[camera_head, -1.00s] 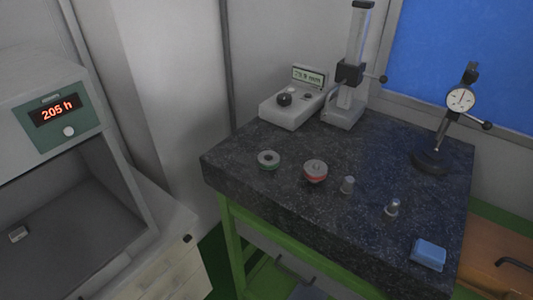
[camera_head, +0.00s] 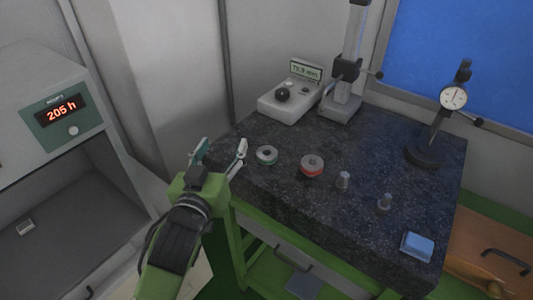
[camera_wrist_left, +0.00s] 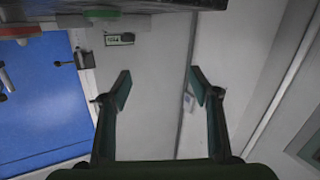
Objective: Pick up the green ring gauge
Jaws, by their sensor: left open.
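The green ring gauge (camera_head: 266,162) is a grey ring with a green band, lying flat near the left edge of the dark granite plate (camera_head: 300,212). My left gripper (camera_head: 221,150) is open and empty, just left of the ring and apart from it. Its two fingers point away from me, beside the plate's left edge. In the left wrist view, the open fingers (camera_wrist_left: 159,91) have only wall between them. A greenish round shape (camera_wrist_left: 102,13) at the top edge there may be the ring, but I cannot be sure. My right gripper is out of view.
A red-banded ring gauge (camera_head: 312,166) sits right of the green one. Two small metal pieces (camera_head: 343,180) (camera_head: 384,203) and a blue block (camera_head: 417,246) lie further right. A display unit (camera_head: 290,101), a column stand (camera_head: 342,100) and a dial indicator stand (camera_head: 425,155) stand behind.

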